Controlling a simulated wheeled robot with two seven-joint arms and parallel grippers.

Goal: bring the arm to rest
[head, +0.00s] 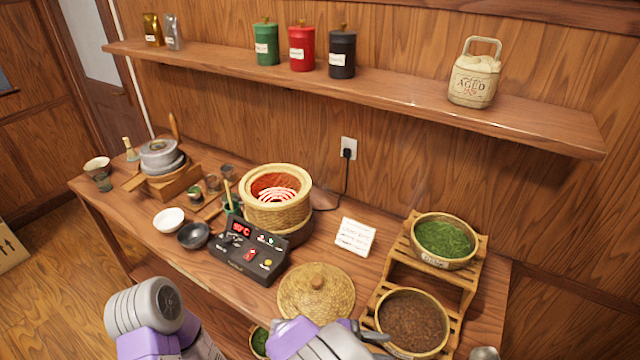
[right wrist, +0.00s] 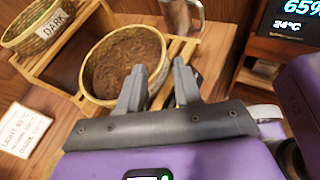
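My right gripper (right wrist: 157,72) shows in the right wrist view with its two fingers apart and nothing between them. It points toward a basket of brown tea (right wrist: 125,62), which lies beyond the fingertips; I cannot tell the exact gap. In the head view my right arm (head: 320,342) comes in at the bottom middle, beside the brown tea basket (head: 411,320). My left arm (head: 150,315) shows at the bottom left, but its gripper is not visible.
A woven lid (head: 316,293), control box (head: 247,252) and glowing steamer (head: 276,205) stand on the table. A tiered rack (head: 470,285) holds the green tea basket (head: 444,240). A metal mug (right wrist: 181,14) and screen (right wrist: 290,18) stand beyond my right gripper.

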